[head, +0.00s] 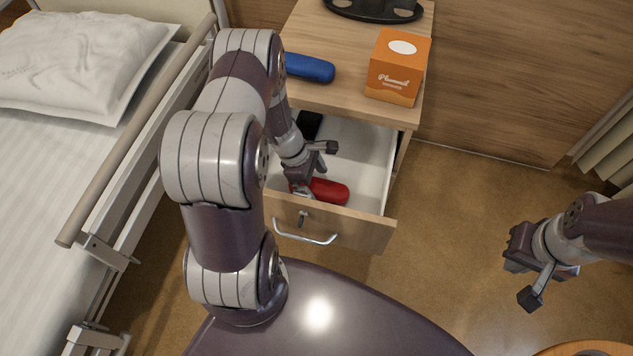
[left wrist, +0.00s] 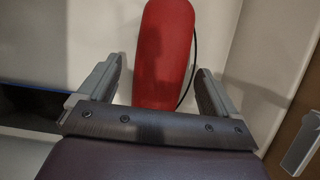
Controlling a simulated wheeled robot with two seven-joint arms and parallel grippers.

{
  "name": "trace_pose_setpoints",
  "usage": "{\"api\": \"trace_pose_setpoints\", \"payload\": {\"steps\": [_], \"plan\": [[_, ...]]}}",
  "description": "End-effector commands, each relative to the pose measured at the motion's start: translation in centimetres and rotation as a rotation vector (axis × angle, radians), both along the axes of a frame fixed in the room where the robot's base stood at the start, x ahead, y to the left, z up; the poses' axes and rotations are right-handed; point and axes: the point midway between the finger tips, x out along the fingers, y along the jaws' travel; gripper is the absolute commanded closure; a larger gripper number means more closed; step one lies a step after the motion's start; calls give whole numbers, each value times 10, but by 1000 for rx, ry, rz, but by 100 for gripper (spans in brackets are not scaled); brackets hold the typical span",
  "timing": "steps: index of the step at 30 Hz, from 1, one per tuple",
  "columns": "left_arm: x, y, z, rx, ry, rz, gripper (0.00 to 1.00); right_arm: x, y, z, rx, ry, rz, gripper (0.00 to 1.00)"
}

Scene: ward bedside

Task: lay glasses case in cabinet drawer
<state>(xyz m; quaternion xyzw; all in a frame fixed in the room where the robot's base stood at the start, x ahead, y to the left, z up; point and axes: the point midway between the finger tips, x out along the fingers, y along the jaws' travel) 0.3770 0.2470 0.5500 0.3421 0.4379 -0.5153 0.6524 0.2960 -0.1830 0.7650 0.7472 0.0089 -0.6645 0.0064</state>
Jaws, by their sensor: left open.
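A red glasses case (head: 328,191) lies on the floor of the open cabinet drawer (head: 375,160), near its front panel. My left gripper (head: 306,188) is down inside the drawer at the left end of the red case. In the left wrist view the red case (left wrist: 163,55) lies between the two spread fingers, with a visible gap on the left side. A blue case (head: 309,68) lies on the cabinet top, partly hidden by my left arm. My right gripper (head: 515,256) is away to the right over the floor; its finger gap is unclear.
A dark object (head: 309,124) lies at the back left of the drawer. An orange box (head: 398,68) and a black base (head: 375,9) stand on the cabinet top (head: 345,97). The bed rail (head: 140,130) is close to the left. Floor right of the drawer is clear.

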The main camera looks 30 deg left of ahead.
Motion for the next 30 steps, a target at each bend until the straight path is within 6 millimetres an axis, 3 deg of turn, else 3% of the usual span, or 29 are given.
{"api": "trace_pose_setpoints", "payload": {"steps": [1, 6, 14, 17, 21, 24, 27, 30], "plan": [[0, 5, 18, 2, -2, 2, 8, 0, 0, 10, 0, 0, 0, 100], [-4, 23, 61, 1, -2, 2, 8, 0, 0, 27, 0, 0, 0, 100], [-8, 37, 99, 6, -5, -18, 8, 0, 0, 37, 0, 0, 0, 100], [-10, 20, 131, 77, -55, -270, 8, 0, 0, 37, 0, 0, 0, 100], [-32, -27, 201, 265, -207, -993, 8, 0, 0, 36, 0, 0, 0, 100], [-57, -51, 234, 374, -304, -1437, 8, 0, 0, 36, 0, 0, 0, 100], [-75, -62, 249, 436, -361, -1704, 8, 0, 0, 36, 0, 0, 0, 100], [-81, -64, 252, 456, -378, -1796, 8, 0, 0, 36, 0, 0, 0, 100]]}}
